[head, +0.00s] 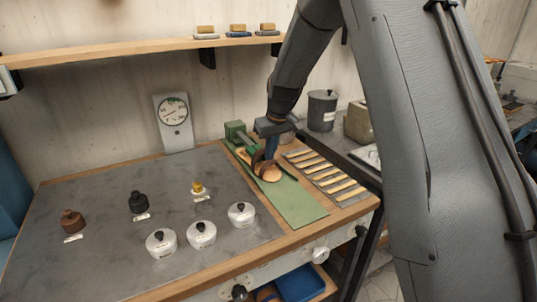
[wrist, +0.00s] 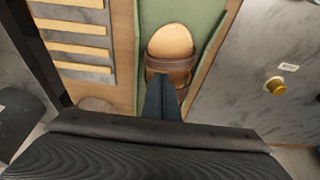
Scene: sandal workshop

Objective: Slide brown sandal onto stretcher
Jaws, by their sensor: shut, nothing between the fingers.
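The brown sandal (head: 268,173), with a tan footbed and a brown strap, lies on the green board. It also shows in the wrist view (wrist: 171,42), between two raised green edges. My gripper (head: 269,158) points down at the strap, its blue fingers together. In the wrist view the fingertips (wrist: 160,78) overlap the strap; I cannot tell whether they touch it. A green block-like fixture (head: 236,130), likely the stretcher, stands at the far end of the board. My arm and gripper hide part of the sandal and the fixture.
A rack of wooden strips (head: 325,175) lies right of the board. Lidded metal pots (head: 201,234) and small bottles (head: 138,202) stand on the grey bench top to the left. A dial gauge (head: 173,113) stands at the back. The near end of the green board is clear.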

